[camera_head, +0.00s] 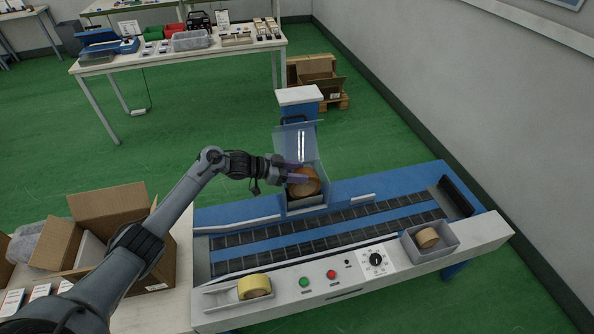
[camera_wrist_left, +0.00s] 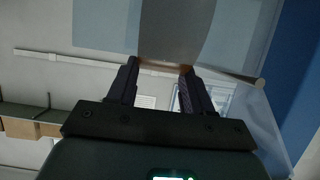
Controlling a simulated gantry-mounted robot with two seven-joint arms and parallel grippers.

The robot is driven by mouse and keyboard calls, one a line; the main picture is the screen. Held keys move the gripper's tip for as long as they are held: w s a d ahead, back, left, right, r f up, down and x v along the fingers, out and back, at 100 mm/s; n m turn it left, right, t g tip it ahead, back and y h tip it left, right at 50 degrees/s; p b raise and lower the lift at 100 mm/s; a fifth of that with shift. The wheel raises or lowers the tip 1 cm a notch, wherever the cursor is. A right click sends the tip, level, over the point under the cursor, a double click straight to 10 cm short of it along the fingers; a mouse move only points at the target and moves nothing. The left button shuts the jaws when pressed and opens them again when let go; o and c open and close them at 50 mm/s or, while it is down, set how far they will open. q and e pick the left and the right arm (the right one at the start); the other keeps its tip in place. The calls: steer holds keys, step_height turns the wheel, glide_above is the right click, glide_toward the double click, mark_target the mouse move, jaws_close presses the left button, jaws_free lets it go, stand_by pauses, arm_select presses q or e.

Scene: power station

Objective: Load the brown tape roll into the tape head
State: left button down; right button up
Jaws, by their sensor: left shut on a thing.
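My left gripper (camera_head: 292,173) reaches in from the left and is shut on a brown tape roll (camera_head: 305,184). The roll is at the open tape head (camera_head: 307,203), a blue and grey box at the back edge of the conveyor machine. The tape head's clear lid (camera_head: 296,143) stands raised behind the roll. Whether the roll touches the inside of the head is hard to tell. My right gripper is not in view.
A second brown roll (camera_head: 427,238) lies in a grey bin (camera_head: 447,240) at the machine's right. An open cardboard box (camera_head: 160,250) stands left under my arm. The belts (camera_head: 345,231) are clear.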

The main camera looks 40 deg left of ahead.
arm_select(q)
steer(key=shift+c, duration=1.9)
jaws_free()
step_height(320, 180, up, 14)
steer(key=p, duration=1.3)
